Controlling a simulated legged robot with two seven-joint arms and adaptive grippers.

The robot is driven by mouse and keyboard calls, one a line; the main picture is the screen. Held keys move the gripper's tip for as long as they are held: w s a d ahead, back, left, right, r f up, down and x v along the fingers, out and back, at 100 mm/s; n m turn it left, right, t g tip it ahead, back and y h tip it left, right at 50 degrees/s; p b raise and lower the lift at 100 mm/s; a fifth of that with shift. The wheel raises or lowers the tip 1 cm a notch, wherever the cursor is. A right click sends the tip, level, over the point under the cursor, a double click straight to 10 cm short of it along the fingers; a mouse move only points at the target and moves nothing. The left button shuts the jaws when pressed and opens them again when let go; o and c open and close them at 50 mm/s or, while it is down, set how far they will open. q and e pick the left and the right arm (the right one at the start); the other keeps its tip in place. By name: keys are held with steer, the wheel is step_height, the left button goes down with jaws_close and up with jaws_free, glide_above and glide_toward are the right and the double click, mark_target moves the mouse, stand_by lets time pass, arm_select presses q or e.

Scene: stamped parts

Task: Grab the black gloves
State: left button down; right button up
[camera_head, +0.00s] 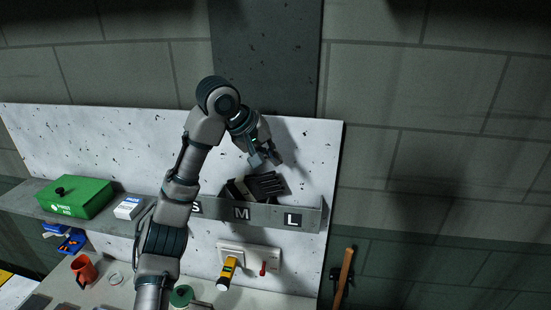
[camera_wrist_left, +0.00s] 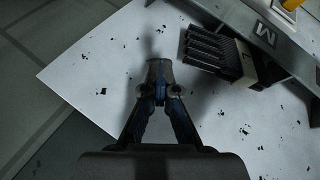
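The black gloves (camera_head: 265,186) lie bunched in the grey wall tray (camera_head: 270,215), behind its M label, with their ribbed fingers up. They also show in the left wrist view (camera_wrist_left: 212,50) at the upper right, beside the M label. My left gripper (camera_head: 265,159) is just above the gloves in the head view and apart from them. In the left wrist view its fingers (camera_wrist_left: 160,68) come together at the tips with nothing between them, to the left of the gloves. My right gripper is not in view.
A green box (camera_head: 75,197) and a small white box (camera_head: 129,207) stand on the shelf to the left. A yellow flashlight (camera_head: 227,272) is below the tray. An orange mug (camera_head: 83,270) stands lower left. The white board above the tray is bare.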

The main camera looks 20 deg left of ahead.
arm_select(q)
steer(key=s+d+b, duration=0.2)
steer(key=s+d, duration=0.1)
steer(key=s, duration=1.1)
steer(key=shift+d+b, duration=0.15)
steer(key=shift+b, duration=0.2)
steer(key=shift+s, duration=0.15)
steer(key=shift+c, duration=1.9)
jaws_free()
steer(key=shift+r, duration=0.1)
